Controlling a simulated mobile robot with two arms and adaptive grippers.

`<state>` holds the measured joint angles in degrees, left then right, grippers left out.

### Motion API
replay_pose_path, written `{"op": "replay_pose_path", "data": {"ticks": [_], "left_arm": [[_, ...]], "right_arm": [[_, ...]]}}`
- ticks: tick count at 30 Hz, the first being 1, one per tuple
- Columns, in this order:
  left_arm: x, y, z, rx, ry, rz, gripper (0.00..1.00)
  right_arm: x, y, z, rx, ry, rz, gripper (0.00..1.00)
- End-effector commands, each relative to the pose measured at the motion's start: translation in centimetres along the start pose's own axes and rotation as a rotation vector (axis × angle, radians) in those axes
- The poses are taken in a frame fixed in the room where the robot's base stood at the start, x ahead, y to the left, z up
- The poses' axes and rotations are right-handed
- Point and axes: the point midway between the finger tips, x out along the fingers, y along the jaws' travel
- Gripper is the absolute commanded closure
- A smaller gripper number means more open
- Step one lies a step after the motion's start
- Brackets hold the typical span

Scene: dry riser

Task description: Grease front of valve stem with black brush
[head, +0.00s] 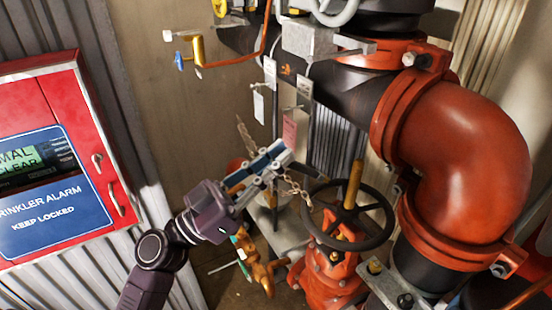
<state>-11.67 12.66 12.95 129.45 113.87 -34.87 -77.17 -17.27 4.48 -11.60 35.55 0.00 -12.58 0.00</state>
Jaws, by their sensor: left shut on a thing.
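The valve stem (354,183) is a brass-yellow rod standing up through the black handwheel (346,214) of a red valve (330,275). My left gripper (282,156) is up and to the left of the stem, apart from it. It is shut on a thin tool that its fingers mostly hide. I cannot tell for certain that this is the black brush, and its bristles cannot be made out. A chain hangs just right of the fingers, near the wheel's left rim. My right gripper is not in view.
A red alarm cabinet (90,215) stands at the left. A big red pipe elbow (475,150) and a black pipe (345,95) close in the stem from the right and behind. Paper tags (290,128) hang above the gripper. Small brass pipework (262,272) lies below.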

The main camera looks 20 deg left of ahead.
Motion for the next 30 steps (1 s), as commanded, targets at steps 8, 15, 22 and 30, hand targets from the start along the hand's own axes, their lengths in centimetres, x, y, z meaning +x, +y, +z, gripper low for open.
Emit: {"op": "replay_pose_path", "data": {"ticks": [8, 15, 22, 30], "left_arm": [[2.2, 0.0, 1.3, 0.001, 0.002, 0.001, 1.00], [4.4, 0.0, 2.4, 0.000, 0.001, -0.001, 1.00], [5.5, 0.0, 3.0, -0.001, 0.001, 0.000, 1.00], [5.7, 0.0, 3.0, 0.000, 0.000, -0.001, 1.00]], "right_arm": [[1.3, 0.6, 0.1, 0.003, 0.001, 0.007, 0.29], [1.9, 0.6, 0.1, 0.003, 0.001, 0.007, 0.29], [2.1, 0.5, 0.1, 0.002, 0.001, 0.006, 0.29], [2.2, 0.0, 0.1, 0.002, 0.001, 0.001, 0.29]]}}
